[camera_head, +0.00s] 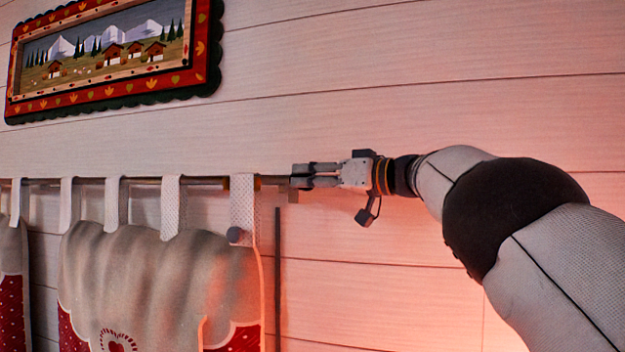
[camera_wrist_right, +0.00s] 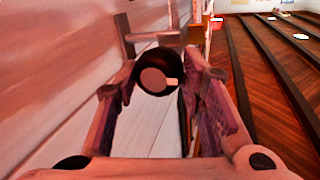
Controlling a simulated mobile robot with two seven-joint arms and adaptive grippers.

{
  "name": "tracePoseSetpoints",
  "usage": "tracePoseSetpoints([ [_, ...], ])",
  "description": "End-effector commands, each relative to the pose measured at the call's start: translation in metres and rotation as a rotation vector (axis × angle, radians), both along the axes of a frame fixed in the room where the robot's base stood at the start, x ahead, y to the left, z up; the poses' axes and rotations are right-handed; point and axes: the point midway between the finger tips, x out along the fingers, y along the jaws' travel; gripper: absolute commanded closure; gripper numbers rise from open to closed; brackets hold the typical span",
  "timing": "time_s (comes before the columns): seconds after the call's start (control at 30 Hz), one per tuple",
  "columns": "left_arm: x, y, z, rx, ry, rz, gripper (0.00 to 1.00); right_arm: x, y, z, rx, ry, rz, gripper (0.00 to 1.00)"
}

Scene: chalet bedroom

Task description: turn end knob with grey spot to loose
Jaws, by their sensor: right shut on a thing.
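The end knob (camera_wrist_right: 155,75) shows in the right wrist view as a dark round cap with a flat dull face. A small pale mark sits at the right of that face; its true colour is hard to tell in the pink light. The knob lies between the two fingers of my right gripper (camera_head: 301,176), which is shut on it. In the head view the gripper reaches from the right to the right end of the curtain rod (camera_head: 205,181) and hides the knob. My left gripper is in neither view.
A tabbed curtain (camera_head: 165,275) hangs from the rod. A framed mountain picture (camera_head: 115,55) hangs above. The plank wall (camera_head: 400,270) lies close behind.

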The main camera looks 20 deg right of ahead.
Motion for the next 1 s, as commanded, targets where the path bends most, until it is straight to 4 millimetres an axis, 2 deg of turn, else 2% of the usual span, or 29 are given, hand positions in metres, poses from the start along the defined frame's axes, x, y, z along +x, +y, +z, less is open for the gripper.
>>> tracePoseSetpoints([
  [0.27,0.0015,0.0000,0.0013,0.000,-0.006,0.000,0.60,-0.0003,0.0004,-0.0003,-0.026,-0.040,0.001,0.91],
  [1.0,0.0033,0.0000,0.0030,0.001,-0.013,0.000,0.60,0.0008,-0.0003,-0.0046,-0.297,-0.440,-0.001,0.91],
])
